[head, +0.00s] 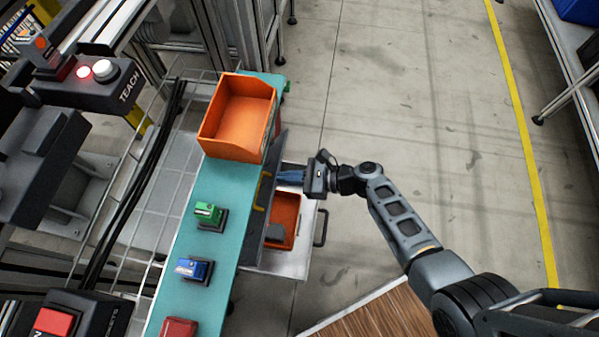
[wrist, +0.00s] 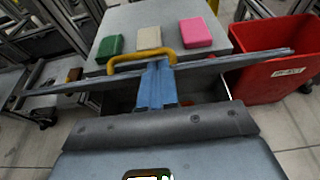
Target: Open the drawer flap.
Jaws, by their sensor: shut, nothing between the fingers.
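The dark grey flap (head: 254,232) runs along the right side of the teal-topped bench and carries a yellow handle (head: 263,190). In the wrist view the flap (wrist: 225,64) is a thin grey strip seen nearly edge-on, with the yellow handle (wrist: 126,59) on it. How far it stands open is hard to tell. My gripper (head: 280,175) reaches in from the right at the handle. Its blue fingers (wrist: 156,66) are shut and empty, their tips overlapping the handle's right end in view. Whether they touch it is unclear.
An orange bin (head: 238,121) and small green (head: 208,213), blue (head: 192,270) and red (head: 178,328) items stand on the bench. Below the flap, a pale pulled-out tray (head: 298,262) holds another orange bin (head: 284,212) and has a dark handle (head: 321,228). Floor to the right is clear.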

